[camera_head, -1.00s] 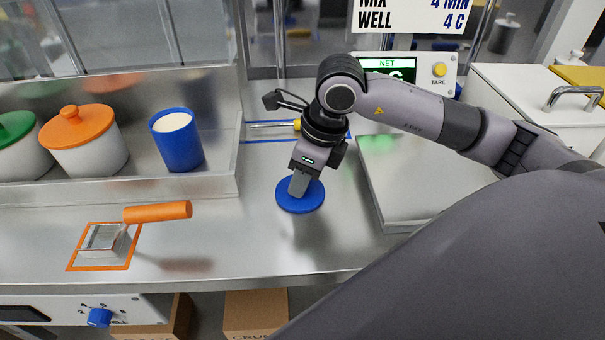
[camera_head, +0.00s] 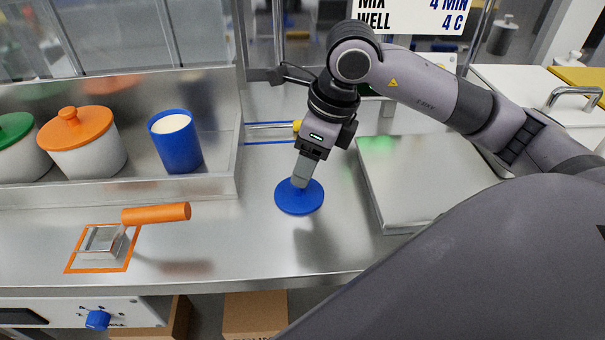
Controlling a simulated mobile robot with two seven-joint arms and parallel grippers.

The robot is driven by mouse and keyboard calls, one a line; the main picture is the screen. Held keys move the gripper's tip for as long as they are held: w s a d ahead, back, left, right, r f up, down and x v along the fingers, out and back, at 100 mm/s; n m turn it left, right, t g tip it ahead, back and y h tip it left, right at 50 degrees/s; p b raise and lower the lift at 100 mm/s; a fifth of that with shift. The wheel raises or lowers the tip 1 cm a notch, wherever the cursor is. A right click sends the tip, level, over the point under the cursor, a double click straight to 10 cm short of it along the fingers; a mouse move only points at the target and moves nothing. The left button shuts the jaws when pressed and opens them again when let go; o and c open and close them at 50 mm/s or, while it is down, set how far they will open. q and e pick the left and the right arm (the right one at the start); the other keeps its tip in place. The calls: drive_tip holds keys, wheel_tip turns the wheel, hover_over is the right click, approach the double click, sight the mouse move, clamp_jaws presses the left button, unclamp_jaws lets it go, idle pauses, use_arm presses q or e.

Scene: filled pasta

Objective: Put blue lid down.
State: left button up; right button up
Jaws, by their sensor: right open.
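The blue lid (camera_head: 299,200) is a flat round disc lying on the steel counter, right of the steel tray. My right gripper (camera_head: 299,182) points down just over the lid's far part, with its fingers open around or just above the lid's middle. The fingers hide any knob there, and I cannot tell whether they still touch it. An open blue canister (camera_head: 178,145) with pale contents stands in the tray. My left gripper is not in view.
The steel tray (camera_head: 150,190) also holds an orange-lidded pot (camera_head: 85,148) and a green-lidded pot (camera_head: 20,150). An orange-handled tool (camera_head: 155,215) lies front left. A flat steel platform (camera_head: 425,180) stands right of the lid.

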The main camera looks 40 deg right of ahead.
drive_tip(key=v, duration=0.7)
drive_tip(key=shift+r, duration=0.2)
drive_tip(key=shift+s, duration=0.2)
